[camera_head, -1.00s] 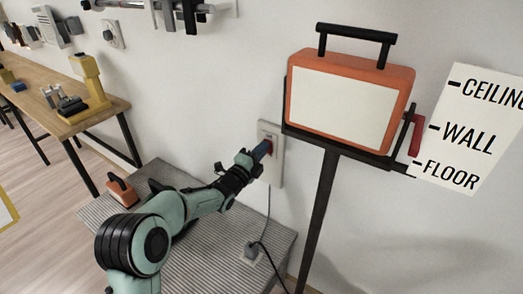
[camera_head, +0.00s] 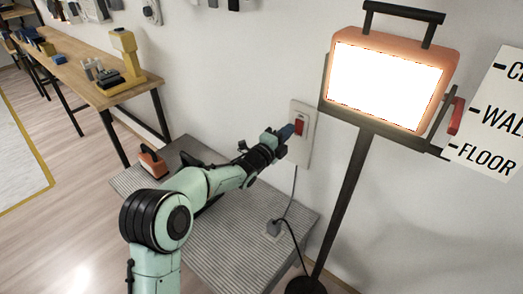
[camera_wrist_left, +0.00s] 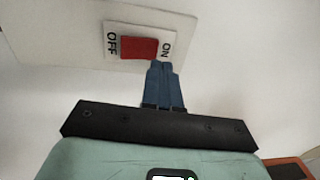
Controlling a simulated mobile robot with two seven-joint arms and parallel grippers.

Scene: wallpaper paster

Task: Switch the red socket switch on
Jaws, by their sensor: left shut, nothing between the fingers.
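The red socket switch (camera_head: 299,126) sits on a pale wall plate (camera_head: 301,151). In the left wrist view the red rocker (camera_wrist_left: 139,48) lies between the printed words OFF and ON. My left gripper (camera_head: 288,132) is shut and empty, its blue fingers pointing at the wall just left of the switch. In the left wrist view the closed fingertips (camera_wrist_left: 160,65) are by the ON end of the rocker; I cannot tell whether they touch it. The orange work lamp (camera_head: 390,80) on a black stand is lit, its panel glowing white. My right gripper is not in view.
A grey ribbed platform (camera_head: 235,235) stands below my left arm, with an orange-handled tool (camera_head: 153,163) and a plug block (camera_head: 273,229) with a cord. The lamp's stand (camera_head: 344,200) is right of the switch. A wooden bench (camera_head: 85,70) stands at the left.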

